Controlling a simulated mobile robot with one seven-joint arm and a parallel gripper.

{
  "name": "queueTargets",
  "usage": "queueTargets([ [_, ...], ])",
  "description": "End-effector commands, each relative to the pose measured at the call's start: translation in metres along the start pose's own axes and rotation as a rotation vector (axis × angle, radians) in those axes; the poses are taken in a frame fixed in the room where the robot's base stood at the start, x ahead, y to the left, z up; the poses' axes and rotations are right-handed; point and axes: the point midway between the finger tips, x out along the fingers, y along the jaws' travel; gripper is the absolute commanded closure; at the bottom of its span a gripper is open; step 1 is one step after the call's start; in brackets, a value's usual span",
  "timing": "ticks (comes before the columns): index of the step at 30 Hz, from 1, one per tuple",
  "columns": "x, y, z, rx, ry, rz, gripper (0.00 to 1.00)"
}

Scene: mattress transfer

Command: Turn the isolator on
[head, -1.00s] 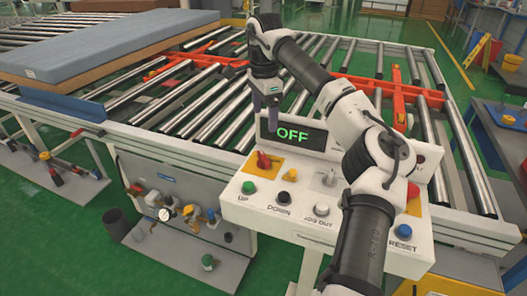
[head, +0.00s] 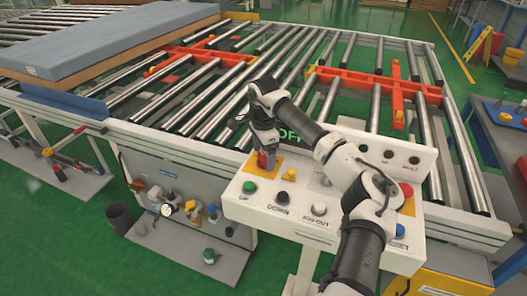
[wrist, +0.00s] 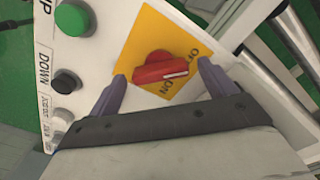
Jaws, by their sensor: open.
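The isolator is a red rotary knob (wrist: 160,66) on a yellow plate (wrist: 140,38) marked OFF and ON; its white mark points right in the wrist view, near both words. My gripper (wrist: 163,74) is open, with one purple finger on each side of the knob; I cannot tell whether they touch it.
A green button (head: 249,187), a black button (head: 282,197) and a white button (head: 319,209) line the panel's front. A red button (head: 406,189) is at its right. Behind lies a roller conveyor (head: 215,105) with a grey-blue mattress (head: 110,38) at the left.

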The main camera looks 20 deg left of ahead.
Motion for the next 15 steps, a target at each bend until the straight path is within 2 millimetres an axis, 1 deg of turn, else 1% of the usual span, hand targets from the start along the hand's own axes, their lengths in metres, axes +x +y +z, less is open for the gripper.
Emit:
queueTargets([
  [4, 0.0002, 0.0000, 0.0001, 0.000, 0.000, 0.000, 0.16],
  [12, -0.0001, 0.0000, 0.0002, 0.000, -0.001, 0.000, 0.52],
  [14, -0.0001, 0.0000, 0.0002, 0.000, -0.001, 0.000, 0.60],
  [15, -0.0002, 0.0000, 0.0002, 0.000, -0.001, 0.000, 0.61],
])
